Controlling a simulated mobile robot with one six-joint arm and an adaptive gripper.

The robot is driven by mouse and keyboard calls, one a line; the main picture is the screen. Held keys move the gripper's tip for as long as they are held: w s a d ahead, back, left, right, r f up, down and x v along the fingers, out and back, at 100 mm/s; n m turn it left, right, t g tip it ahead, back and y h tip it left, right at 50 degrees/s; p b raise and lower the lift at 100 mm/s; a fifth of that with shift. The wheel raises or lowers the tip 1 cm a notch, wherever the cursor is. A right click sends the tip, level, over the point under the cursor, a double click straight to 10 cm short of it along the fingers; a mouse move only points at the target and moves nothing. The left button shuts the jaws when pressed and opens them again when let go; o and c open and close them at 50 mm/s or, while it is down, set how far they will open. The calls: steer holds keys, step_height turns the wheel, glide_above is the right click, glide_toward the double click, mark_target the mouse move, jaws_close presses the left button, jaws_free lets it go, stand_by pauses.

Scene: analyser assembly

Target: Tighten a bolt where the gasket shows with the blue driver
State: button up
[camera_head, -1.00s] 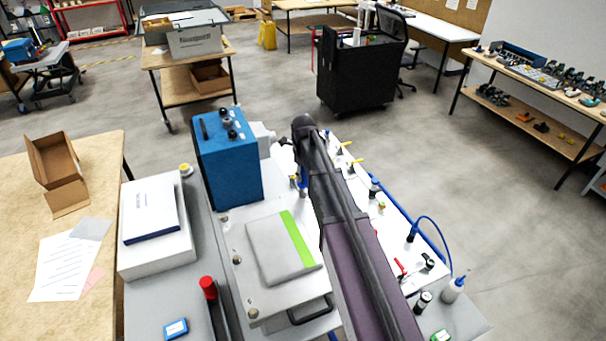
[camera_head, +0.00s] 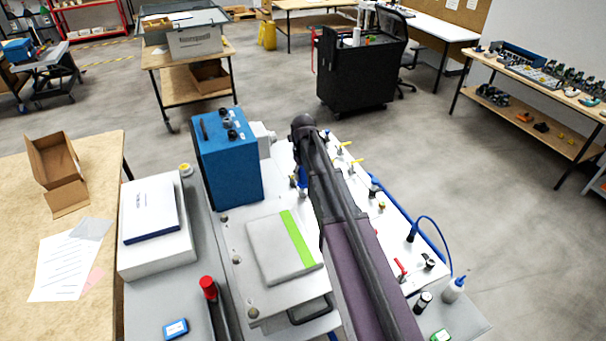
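My arm reaches from the bottom over the white panel, and its dark wrist end (camera_head: 303,124) is beside the blue box. My gripper's fingers are hidden behind the arm, so their state does not show. A small blue upright part (camera_head: 302,177) shows just left of the arm; I cannot tell whether it is the blue driver or whether it is held. Round bolt heads show along the left edge of the white plate: a far one (camera_head: 224,218), a middle one (camera_head: 237,260) and a near one (camera_head: 253,313). No gasket can be made out at this size.
A blue box (camera_head: 230,160) with black knobs stands behind the grey cover with a green stripe (camera_head: 273,255). A red-handled tool (camera_head: 208,288) is on the grey bench at left, near a white box (camera_head: 155,250). Yellow and red valve levers and a blue hose (camera_head: 440,235) lie right of my arm.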

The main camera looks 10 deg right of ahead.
steer(key=shift+o, duration=1.4)
steer(key=n, duration=2.4)
